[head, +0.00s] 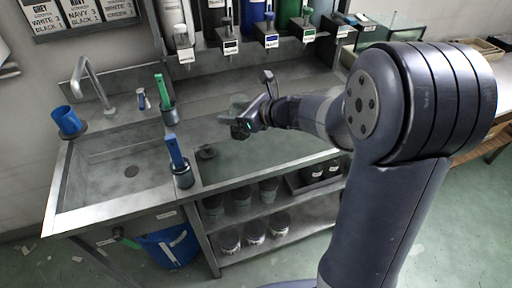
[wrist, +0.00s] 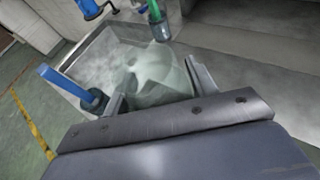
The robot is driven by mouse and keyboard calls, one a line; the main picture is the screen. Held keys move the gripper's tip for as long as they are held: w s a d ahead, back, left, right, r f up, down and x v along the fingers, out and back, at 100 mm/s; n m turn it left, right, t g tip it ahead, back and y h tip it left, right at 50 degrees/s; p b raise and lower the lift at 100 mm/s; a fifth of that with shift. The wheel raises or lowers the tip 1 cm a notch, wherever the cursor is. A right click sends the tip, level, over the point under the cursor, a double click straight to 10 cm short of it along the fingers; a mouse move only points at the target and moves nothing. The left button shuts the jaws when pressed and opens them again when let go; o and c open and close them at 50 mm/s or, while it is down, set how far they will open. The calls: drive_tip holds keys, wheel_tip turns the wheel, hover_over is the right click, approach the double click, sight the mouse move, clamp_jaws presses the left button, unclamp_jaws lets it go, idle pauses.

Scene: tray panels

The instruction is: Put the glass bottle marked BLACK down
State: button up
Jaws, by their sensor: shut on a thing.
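My gripper (head: 243,124) is above the steel counter (head: 290,150), right of the sink. In the wrist view my gripper (wrist: 156,88) has its two fingers on either side of a clear glass vessel (wrist: 152,72) and is shut on it. The glass is see-through, so its outline is faint and I cannot read a mark on it. In the head view the glass (head: 238,103) shows faintly just behind the gripper. Whether its base touches the counter cannot be told.
A blue-handled tool in a cup (head: 182,172) and a green-handled one (head: 168,112) stand left of my gripper. The sink (head: 125,175) and a blue cup (head: 67,121) are further left. Several labelled dispensers (head: 230,46) line the back. Counter space right of the blue-handled tool is mostly clear.

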sight(236, 133)
wheel_tip(236, 133, down, 8)
drive_tip(key=shift+w+b, duration=0.1)
drive_tip(key=shift+b, duration=0.4)
drive_tip(key=shift+f, duration=0.15)
drive_tip(key=o, duration=1.3)
drive_tip(key=shift+r, duration=0.25)
drive_tip(key=v, duration=1.2)
